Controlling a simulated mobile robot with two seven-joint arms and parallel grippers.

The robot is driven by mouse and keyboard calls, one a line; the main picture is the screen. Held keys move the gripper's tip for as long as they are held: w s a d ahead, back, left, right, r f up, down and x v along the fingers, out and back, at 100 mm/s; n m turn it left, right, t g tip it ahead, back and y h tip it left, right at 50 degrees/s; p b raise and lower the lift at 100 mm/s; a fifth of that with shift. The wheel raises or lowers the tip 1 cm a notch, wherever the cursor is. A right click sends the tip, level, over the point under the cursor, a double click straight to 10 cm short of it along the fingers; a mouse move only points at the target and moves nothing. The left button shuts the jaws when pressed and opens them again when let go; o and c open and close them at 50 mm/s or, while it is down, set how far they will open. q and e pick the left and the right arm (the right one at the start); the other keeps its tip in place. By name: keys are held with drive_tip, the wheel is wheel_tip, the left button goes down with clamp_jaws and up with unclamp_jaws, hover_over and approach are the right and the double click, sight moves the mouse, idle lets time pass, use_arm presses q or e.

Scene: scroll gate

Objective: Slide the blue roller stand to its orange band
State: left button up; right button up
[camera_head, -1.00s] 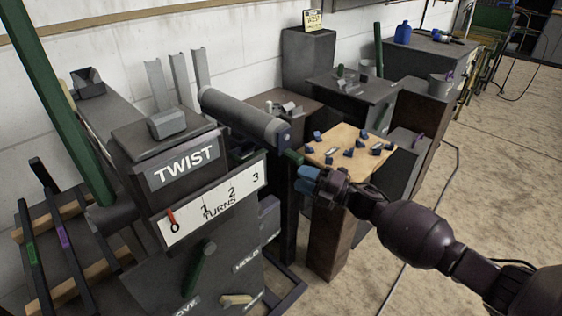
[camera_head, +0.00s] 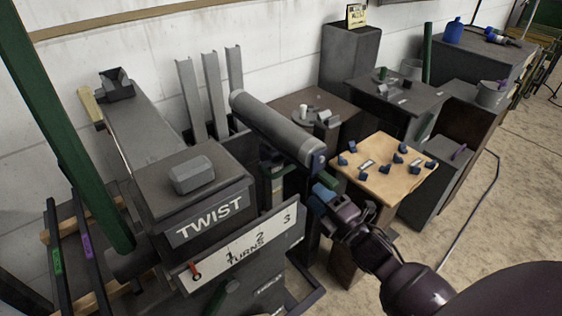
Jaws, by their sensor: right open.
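A long grey roller (camera_head: 275,128) lies slanted behind the TWIST box, with a small blue-marked disc (camera_head: 319,160) on its near end. I cannot tell for sure whether this is the blue roller stand, and I cannot make out an orange band. My right gripper (camera_head: 323,196) has blue fingertips and is open just below the roller's near end. A short green bar (camera_head: 328,178) shows just beyond the fingertips; I cannot tell whether they touch it. The stand's lower part is hidden behind the TWIST box and my right arm. My left gripper is out of view.
The dark TWIST box (camera_head: 190,160) with a white turns scale (camera_head: 245,247) stands in front. A wooden-topped table (camera_head: 385,185) with several small blue blocks is right of my gripper. A green post (camera_head: 62,130) rises at left. Bare floor (camera_head: 510,230) lies at right.

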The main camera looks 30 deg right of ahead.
sight(290, 166)
drive_tip(key=b+x, duration=0.1)
drive_tip(key=x, duration=0.9)
drive_tip(key=shift+w+a+r, duration=0.15)
drive_tip(key=shift+w+r, duration=0.1)
clamp_jaws()
